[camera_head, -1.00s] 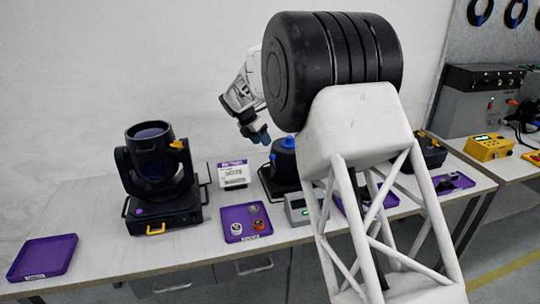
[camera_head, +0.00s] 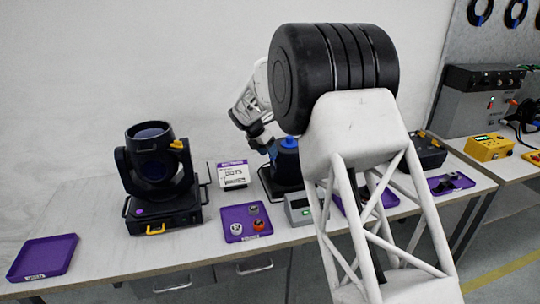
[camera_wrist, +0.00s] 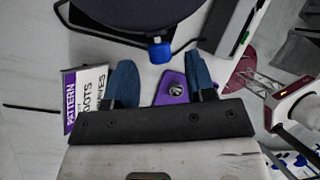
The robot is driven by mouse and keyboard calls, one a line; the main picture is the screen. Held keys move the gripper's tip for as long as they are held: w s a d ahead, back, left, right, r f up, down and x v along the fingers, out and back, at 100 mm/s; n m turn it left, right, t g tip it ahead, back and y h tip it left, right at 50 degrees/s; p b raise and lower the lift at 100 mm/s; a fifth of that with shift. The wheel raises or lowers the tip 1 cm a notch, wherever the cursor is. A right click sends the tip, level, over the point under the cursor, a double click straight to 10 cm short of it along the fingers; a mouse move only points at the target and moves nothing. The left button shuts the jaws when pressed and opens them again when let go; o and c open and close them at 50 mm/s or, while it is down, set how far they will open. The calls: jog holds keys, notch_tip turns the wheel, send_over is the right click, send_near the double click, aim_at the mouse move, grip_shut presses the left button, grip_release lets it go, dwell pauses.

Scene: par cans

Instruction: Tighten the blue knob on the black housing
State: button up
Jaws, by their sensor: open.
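The black housing (camera_head: 283,180) stands on the bench right of the small sign, with the blue knob (camera_head: 289,142) at its top. In the wrist view the housing is a dark rounded shape (camera_wrist: 135,12) cut off by the top edge, and the blue knob (camera_wrist: 160,50) juts from its near edge. My gripper (camera_wrist: 160,76) is open, its two blue fingers spread apart with nothing held. The knob lies ahead of the gap between the fingers in the picture, apart from both. In the head view my gripper (camera_head: 264,146) is just left of the knob and partly hard to make out.
A purple tray (camera_head: 231,213) with several small round parts lies in front, with a grey display box (camera_head: 297,209) beside it. A pattern sign (camera_head: 233,175) stands left of the housing, close to one finger in the wrist view. A moving-head lamp (camera_head: 157,180) stands further left.

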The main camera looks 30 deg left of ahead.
jog(key=shift+x, duration=0.95)
jog(key=shift+c, duration=0.3)
grip_shut()
jog(key=shift+d+r+y, duration=0.1)
jog(key=shift+y, duration=0.3)
jog(key=y, duration=0.1)
jog(key=m+t+y, duration=0.1)
jog(key=y, duration=0.1)
jog(key=shift+s+d, duration=0.1)
jog(key=shift+d, duration=0.2)
jog(key=shift+s+d+m+t+y, duration=0.15)
jog(key=shift+t+y, duration=0.15)
jog(key=shift+y, duration=0.6)
jog(key=shift+w+m+t+y, duration=0.15)
jog(key=shift+t+y, duration=0.15)
jog(key=shift+y, duration=0.6)
jog(key=shift+s, duration=0.1)
jog(key=c, duration=0.9)
grip_release()
jog(key=shift+s+f+t+y, duration=0.2)
jog(key=shift+f+t+y, duration=0.15)
jog(key=shift+y, duration=0.65)
